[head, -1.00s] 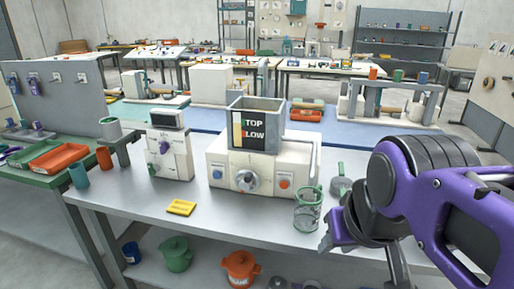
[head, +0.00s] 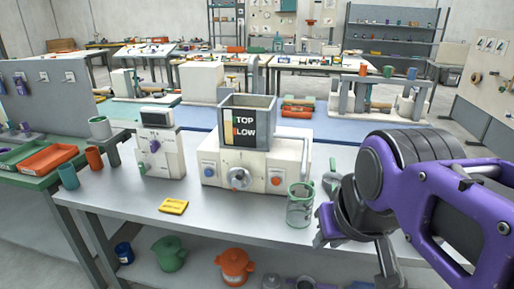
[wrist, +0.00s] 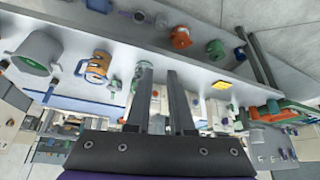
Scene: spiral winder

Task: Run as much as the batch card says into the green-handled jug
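A clear jug with green trim and handle (head: 300,206) stands upright on the steel bench, at the front right of a white machine (head: 213,165). It looks empty.
A white unit with a small screen and purple knob (head: 154,146) stands left of the machine. A green-handled item (head: 331,178) is partly hidden behind my arm. A green pot (head: 169,254) and an orange pot (head: 235,267) sit on the lower shelf.

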